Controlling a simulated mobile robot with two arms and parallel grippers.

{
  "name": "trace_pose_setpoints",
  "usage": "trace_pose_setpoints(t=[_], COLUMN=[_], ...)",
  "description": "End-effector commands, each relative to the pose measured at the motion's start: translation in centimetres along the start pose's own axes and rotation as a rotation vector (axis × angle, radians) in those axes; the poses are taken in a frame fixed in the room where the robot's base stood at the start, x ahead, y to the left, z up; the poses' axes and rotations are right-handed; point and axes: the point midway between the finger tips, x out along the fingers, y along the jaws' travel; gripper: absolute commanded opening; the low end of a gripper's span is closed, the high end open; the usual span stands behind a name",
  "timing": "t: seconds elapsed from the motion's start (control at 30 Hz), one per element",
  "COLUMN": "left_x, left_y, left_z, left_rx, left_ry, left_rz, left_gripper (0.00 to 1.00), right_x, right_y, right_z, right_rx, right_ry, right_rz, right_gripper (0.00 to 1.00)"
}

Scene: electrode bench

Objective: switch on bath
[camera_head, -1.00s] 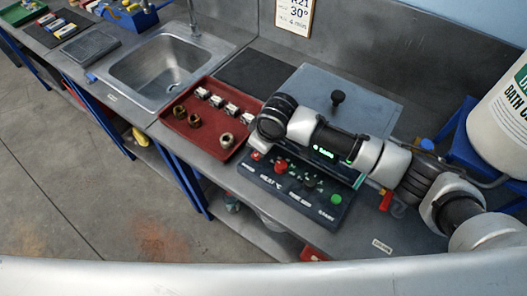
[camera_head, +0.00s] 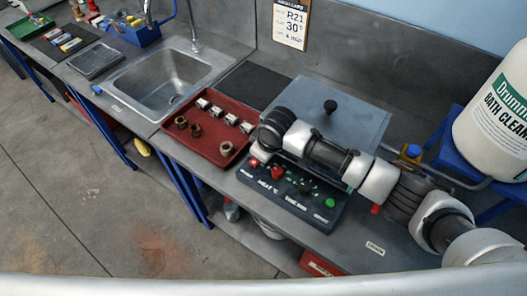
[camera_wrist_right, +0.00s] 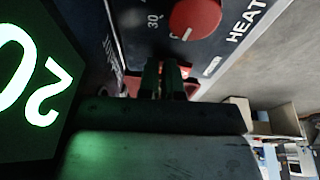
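The bath (camera_head: 335,108) has a grey lid with a black knob. Its dark sloping control panel (camera_head: 318,219) carries a red knob (camera_head: 278,171), a dark knob (camera_head: 305,189), a green button (camera_head: 330,203) and a red part (camera_head: 254,163) at the left end. In the right wrist view, the red knob (camera_wrist_right: 195,17) is beside "30" and "HEAT". My right gripper (camera_wrist_right: 162,82) points at the panel just below that knob, its dark fingers close together with a narrow gap. Red shows behind them; contact is unclear. My left gripper is out of view.
A red tray (camera_head: 207,143) with metal parts lies left of the panel, beside the sink (camera_head: 165,80). A white bath cleaner drum (camera_head: 497,120) stands at right.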

Motion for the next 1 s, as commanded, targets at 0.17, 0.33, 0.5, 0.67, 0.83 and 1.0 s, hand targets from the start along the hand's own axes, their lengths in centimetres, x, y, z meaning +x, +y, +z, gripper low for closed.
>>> trace_pose_setpoints(t=[0.17, 0.33, 0.5, 0.67, 0.83, 1.0], left_x=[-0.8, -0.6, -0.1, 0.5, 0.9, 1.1], left_y=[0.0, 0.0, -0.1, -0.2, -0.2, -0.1], left_z=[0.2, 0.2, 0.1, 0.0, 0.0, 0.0], left_rx=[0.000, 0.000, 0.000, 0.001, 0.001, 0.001], left_ry=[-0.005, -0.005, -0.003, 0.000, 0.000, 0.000], left_rz=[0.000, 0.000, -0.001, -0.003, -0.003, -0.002], left_gripper=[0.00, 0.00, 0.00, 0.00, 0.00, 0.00], right_x=[-0.2, -0.8, -3.5, -6.9, -9.8, -11.1], right_y=[-0.8, -1.0, -0.8, -0.7, -0.6, -0.6], right_z=[-0.2, -0.2, 0.0, 0.2, 0.3, 0.5], right_rx=[0.001, -0.001, -0.001, 0.001, 0.002, 0.003], right_ry=[0.005, 0.009, 0.009, 0.008, 0.006, 0.003], right_rz=[0.000, -0.003, 0.001, 0.003, 0.005, 0.005], right_gripper=[0.00, 0.00, 0.00, 0.00, 0.00, 0.00])
